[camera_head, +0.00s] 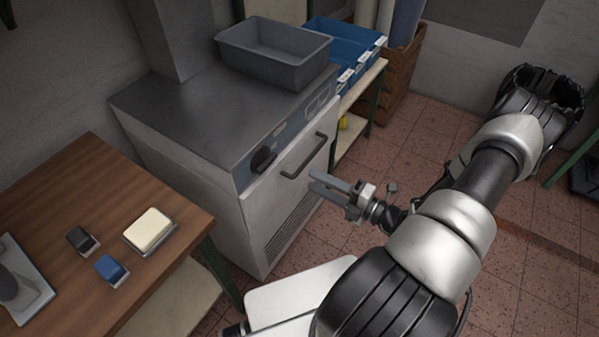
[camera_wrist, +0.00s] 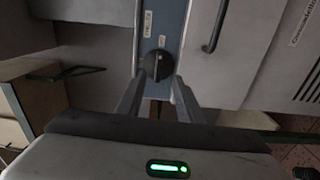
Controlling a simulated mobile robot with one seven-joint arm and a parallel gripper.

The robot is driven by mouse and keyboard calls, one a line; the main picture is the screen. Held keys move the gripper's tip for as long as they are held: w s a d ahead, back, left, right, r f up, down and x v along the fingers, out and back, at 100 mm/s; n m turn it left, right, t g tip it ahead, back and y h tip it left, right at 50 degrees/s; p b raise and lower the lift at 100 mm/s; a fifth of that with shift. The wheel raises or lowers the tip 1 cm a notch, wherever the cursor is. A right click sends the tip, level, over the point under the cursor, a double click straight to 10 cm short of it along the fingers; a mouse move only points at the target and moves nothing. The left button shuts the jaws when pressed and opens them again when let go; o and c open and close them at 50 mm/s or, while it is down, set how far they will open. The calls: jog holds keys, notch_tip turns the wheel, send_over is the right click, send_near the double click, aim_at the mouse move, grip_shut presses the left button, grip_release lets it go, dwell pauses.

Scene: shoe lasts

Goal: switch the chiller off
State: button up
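The chiller (camera_head: 215,165) is a grey-white cabinet with a steel top. Its blue front strip carries a black rotary knob (camera_head: 263,160), left of a dark bar handle (camera_head: 304,156). In the wrist view the knob (camera_wrist: 157,66) is round with a pale mark and sits on the blue strip near small white labels, too small to read. My gripper (camera_head: 314,182) is open and empty, in front of the chiller below the handle in the head view. In the wrist view my gripper's fingers (camera_wrist: 158,82) are apart, with the knob beyond and between their tips.
A grey bin (camera_head: 273,58) stands on the chiller top. Blue crates (camera_head: 345,45) sit on a shelf behind it. A wooden table (camera_head: 100,200) at left holds a cream block (camera_head: 149,229) and small blue and dark items. Tiled floor is open at right.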

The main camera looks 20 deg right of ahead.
jog(key=v, duration=0.3)
jog(key=shift+s+d, duration=0.15)
jog(key=shift+s, duration=0.1)
jog(key=s+a+r+n+g+h+p, duration=0.25)
jog(key=a+r+n+g, duration=0.45)
jog(key=r+n, duration=0.65)
jog(key=s+a+r+n+g+h+p, duration=0.1)
jog(key=a+r+n+g+p, duration=0.2)
jog(key=a+r+n+g, duration=1)
jog(key=s+d+r+n+t+h+p, duration=0.1)
jog(key=s+d+r+n+t+h, duration=0.1)
jog(key=r+n, duration=0.3)
jog(key=s+d+r+n+t+h+p, duration=0.1)
jog(key=s+d+r+n+t+h, duration=0.1)
jog(key=r+n+t, duration=0.3)
jog(key=s+d+r+n+t+h+p, duration=0.2)
jog(key=r+n, duration=0.4)
jog(key=n, duration=0.4)
jog(key=shift+s+d+r+t+h, duration=0.15)
jog(key=shift+s+d+t+h, duration=0.5)
jog(key=shift+t, duration=0.35)
jog(key=shift+s+n, duration=0.1)
jog(key=shift+n, duration=0.15)
